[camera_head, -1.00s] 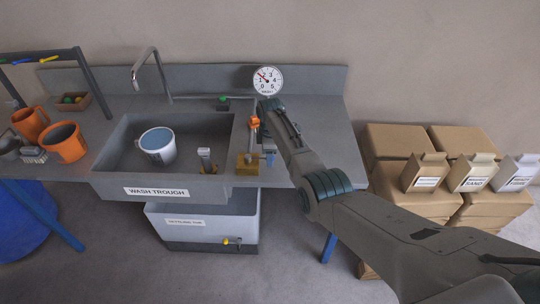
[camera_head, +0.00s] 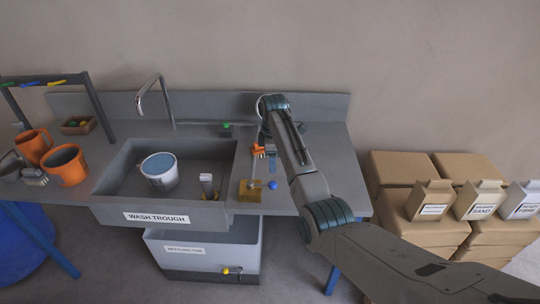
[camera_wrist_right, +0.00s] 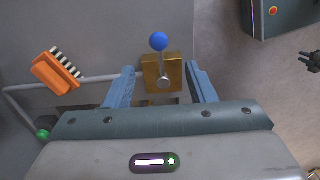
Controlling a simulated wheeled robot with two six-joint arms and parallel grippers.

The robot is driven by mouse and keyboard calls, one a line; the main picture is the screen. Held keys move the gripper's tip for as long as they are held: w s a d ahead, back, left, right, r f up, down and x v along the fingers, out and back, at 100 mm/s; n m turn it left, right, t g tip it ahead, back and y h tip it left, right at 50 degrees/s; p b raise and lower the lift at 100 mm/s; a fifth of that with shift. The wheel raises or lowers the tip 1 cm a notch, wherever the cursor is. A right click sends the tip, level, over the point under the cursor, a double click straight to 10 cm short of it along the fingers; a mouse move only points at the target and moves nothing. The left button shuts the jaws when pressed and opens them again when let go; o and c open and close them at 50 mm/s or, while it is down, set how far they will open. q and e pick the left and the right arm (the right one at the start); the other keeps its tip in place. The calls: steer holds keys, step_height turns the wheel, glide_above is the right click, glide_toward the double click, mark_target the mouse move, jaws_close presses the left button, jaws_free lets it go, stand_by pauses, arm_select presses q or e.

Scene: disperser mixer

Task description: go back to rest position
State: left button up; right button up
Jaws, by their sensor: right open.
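My right arm reaches in from the right in the head view, its wrist pointing down over the counter (camera_head: 335,150) right of the wash trough. My right gripper (camera_wrist_right: 162,78) shows in the wrist view with its two blue fingers apart. Beyond them stands a brass block (camera_wrist_right: 150,72) with a lever ending in a blue ball knob (camera_wrist_right: 159,41); I see no finger closed on it. In the head view the brass block (camera_head: 250,191) and blue knob (camera_head: 273,185) stand clear in front of the gripper, whose fingertips are largely hidden there. My left gripper is not visible.
An orange brush-like piece (camera_wrist_right: 52,74) and a green knob (camera_wrist_right: 43,135) lie beside the gripper. The wash trough (camera_head: 118,208) holds a white bucket (camera_head: 159,172). A tap (camera_head: 140,100) and orange mugs (camera_head: 65,165) stand left. Cardboard boxes (camera_head: 400,165) stand right.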

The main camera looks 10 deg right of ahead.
steer(key=s+d+f+m+t, duration=0.1)
steer(key=s+d+f+m, duration=0.3)
steer(key=s+f, duration=0.6)
steer(key=s+d+f+m+t, duration=0.1)
steer(key=s+d+f+m, duration=0.4)
steer(key=s, duration=0.8)
steer(key=s+r+m+t, duration=0.1)
steer(key=s+r+m, duration=0.15)
steer(key=s, duration=1.05)
steer(key=s+r+m+t, duration=0.15)
steer(key=s+r, duration=0.25)
steer(key=s, duration=1)
step_height(320, 180, down, 30)
steer(key=w+d+m+g+b, duration=0.1)
steer(key=w+d+g, duration=0.1)
steer(key=s+d+f+g+b, duration=0.1)
steer(key=s+f, duration=1.9)
steer(key=f, duration=0.2)
steer(key=shift+d+f+h+b, duration=0.15)
steer(key=shift+f+h+b, duration=0.2)
steer(key=shift+h, duration=0.05)
